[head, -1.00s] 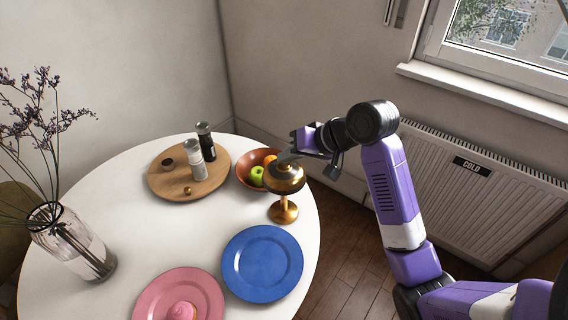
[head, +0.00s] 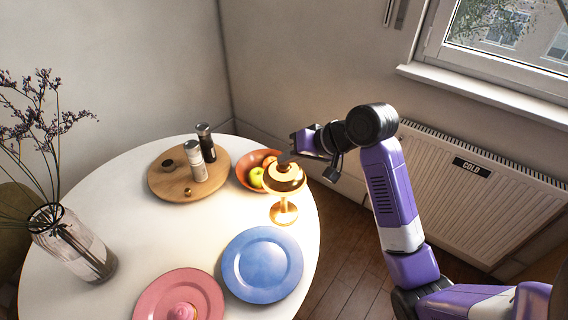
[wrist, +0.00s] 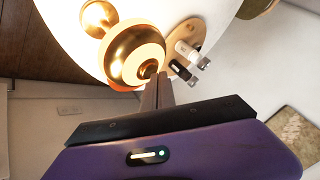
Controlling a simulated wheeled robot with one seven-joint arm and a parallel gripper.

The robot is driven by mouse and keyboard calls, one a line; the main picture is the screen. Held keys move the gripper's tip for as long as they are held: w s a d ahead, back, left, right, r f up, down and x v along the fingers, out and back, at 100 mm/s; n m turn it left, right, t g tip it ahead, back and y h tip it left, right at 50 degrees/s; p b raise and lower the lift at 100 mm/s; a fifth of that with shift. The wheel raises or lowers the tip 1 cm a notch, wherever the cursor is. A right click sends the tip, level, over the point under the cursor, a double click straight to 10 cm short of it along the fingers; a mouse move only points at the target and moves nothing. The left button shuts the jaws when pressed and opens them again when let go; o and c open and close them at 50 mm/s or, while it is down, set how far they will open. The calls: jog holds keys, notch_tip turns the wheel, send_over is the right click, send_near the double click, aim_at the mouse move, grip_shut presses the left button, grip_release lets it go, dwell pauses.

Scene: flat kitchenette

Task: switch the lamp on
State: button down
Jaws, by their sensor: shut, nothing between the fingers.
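The lamp (head: 284,182) is a gold, mushroom-shaped table lamp near the right edge of the round white table. It is lit, with a warm glow on its stem and on the tabletop around it. It also shows lit in the wrist view (wrist: 135,52). My gripper (head: 286,158) is shut and empty, with its fingertips right at the top of the lamp's shade. In the wrist view the fingers (wrist: 157,88) reach to the small knob on the shade; I cannot tell whether they touch it.
A bowl of fruit (head: 245,172) stands just behind the lamp. A wooden board (head: 160,187) with two shakers is farther left. A blue plate (head: 262,264), a pink plate (head: 150,300) and a glass vase (head: 75,245) stand on the table. A radiator (head: 480,190) is on the right wall.

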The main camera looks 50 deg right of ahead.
aim_at(287, 167)
jog(key=shift+r+p, duration=0.45)
jog(key=shift+r, duration=0.05)
notch_tip(287, 167, up, 6)
jog(key=p, duration=0.6)
jog(key=shift+p, duration=0.35)
